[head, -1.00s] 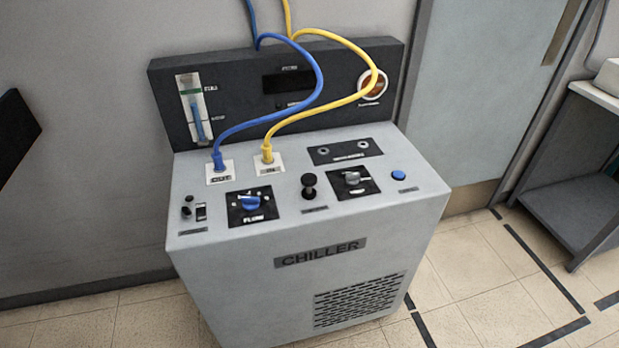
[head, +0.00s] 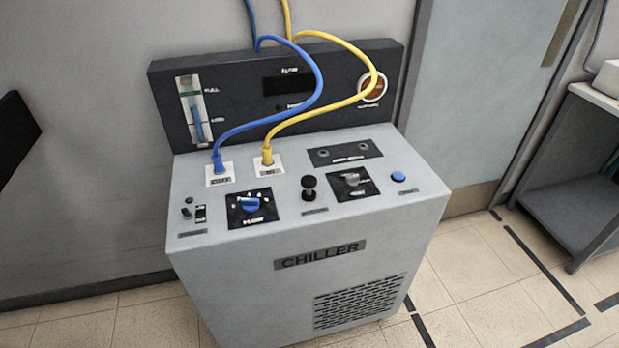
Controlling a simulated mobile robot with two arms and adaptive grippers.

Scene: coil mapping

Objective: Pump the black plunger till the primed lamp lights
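The black plunger (head: 309,187) stands upright on the top panel of the grey chiller (head: 300,285), between the blue flow knob (head: 250,204) and a grey knob (head: 351,181). A dark display (head: 289,84) sits on the chiller's back panel, partly crossed by the blue hose; small marks above and below it are too small to read, and I cannot tell which lamp is the primed one. A round orange-brown lamp or dial (head: 372,88) with a pale rim is at the right of that panel. Neither of my grippers is in view.
A blue hose (head: 318,85) and a yellow hose (head: 350,98) arch over the panel into two sockets behind the knobs. A blue button (head: 398,177) is at the right. A level gauge (head: 195,110) is at the left. A bench (head: 580,180) stands far right.

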